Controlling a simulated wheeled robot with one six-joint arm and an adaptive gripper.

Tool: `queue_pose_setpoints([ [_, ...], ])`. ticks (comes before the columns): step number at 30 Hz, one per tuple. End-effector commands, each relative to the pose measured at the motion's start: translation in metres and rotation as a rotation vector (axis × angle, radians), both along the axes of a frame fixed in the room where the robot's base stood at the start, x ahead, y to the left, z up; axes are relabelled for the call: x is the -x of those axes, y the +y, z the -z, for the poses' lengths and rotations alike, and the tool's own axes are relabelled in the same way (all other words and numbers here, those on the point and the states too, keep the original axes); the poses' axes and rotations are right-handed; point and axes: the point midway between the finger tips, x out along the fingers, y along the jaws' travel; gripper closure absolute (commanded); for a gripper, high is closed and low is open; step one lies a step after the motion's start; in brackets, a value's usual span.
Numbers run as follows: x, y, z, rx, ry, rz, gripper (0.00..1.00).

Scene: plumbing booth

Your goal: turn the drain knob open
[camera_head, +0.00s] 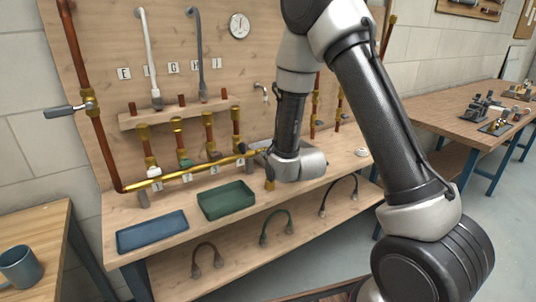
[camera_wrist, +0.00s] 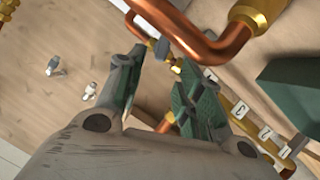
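My gripper (camera_wrist: 155,68) is open, with its two green-padded fingers apart in the wrist view. A small grey-blue knob on a brass fitting (camera_wrist: 161,47) shows just beyond the fingertips, close to the gap between them. It looks like the drain knob, but it is small and I cannot tell its turn position. The fingers appear not to be closed on it. In the head view, my gripper is mostly hidden by my wrist, at the right end of the brass manifold (camera_head: 190,174).
A copper pipe (camera_wrist: 165,22) crosses close beyond the fingertips. A green tray (camera_head: 226,201) and a blue tray (camera_head: 152,232) sit on the bench front. Copper risers with coloured handles stand behind the manifold. A lever valve (camera_head: 72,109) is on the left pipe.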

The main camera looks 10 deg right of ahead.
Motion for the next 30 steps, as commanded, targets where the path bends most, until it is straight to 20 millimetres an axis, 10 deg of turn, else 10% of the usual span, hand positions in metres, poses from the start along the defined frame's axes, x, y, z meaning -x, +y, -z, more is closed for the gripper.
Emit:
queue_pose_setpoints([
  [10, 0.050, -0.007, -0.019, 0.000, 0.000, -0.001, 0.63],
  [23, 0.054, -0.005, -0.022, -0.002, -0.002, -0.007, 0.63],
  [30, 0.047, 0.012, -0.056, -0.031, -0.066, -0.010, 0.63],
])
